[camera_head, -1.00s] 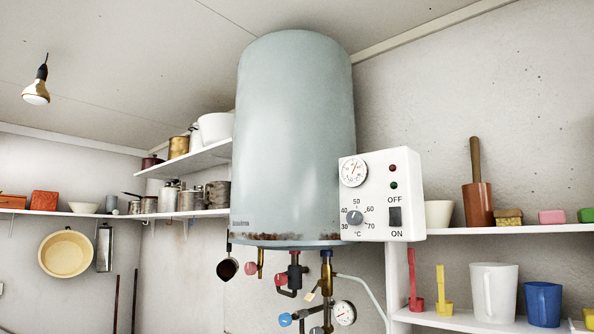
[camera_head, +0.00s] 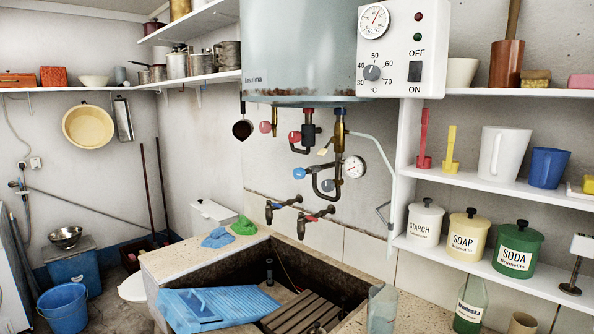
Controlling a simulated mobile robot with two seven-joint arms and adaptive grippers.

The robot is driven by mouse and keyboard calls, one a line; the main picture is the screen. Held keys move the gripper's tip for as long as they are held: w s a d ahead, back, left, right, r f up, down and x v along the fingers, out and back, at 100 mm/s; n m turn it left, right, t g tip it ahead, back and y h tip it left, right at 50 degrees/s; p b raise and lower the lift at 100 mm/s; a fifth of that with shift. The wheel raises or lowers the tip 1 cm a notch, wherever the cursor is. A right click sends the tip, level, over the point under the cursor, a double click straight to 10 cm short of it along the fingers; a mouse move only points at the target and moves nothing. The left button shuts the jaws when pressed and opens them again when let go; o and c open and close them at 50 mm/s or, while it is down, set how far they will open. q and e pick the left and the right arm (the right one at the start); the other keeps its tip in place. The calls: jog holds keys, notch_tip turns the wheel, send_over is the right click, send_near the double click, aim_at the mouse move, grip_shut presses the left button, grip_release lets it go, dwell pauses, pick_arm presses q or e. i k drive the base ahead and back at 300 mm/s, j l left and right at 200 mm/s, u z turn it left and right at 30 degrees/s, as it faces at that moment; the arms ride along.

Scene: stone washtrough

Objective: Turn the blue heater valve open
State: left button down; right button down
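The blue heater valve (camera_head: 299,173) is a small blue knob on the pipework under the heater, left of a round pressure gauge (camera_head: 354,167). Red knobs (camera_head: 295,136) sit on the pipes above the blue valve. Neither gripper shows in the head view.
The stone trough (camera_head: 370,285) stands below the heater, with a blue washboard (camera_head: 215,307) at its left and two taps (camera_head: 318,213) behind. A glass (camera_head: 382,308) and bottle (camera_head: 470,303) stand at the front right. Shelves (camera_head: 480,188) with canisters flank the right.

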aim_at(298, 173)
jog(key=i+j+z, duration=0.1)
jog(key=z, duration=0.35)
jog(key=j+z, duration=0.3)
jog(key=z, duration=0.15)
jog(key=j+z, duration=0.25)
jog(key=z, duration=0.2)
jog(key=j+z, duration=0.2)
jog(key=j, duration=0.35)
jog(key=k+j+z, duration=0.1)
jog(key=j+z, duration=0.15)
jog(key=j, duration=0.25)
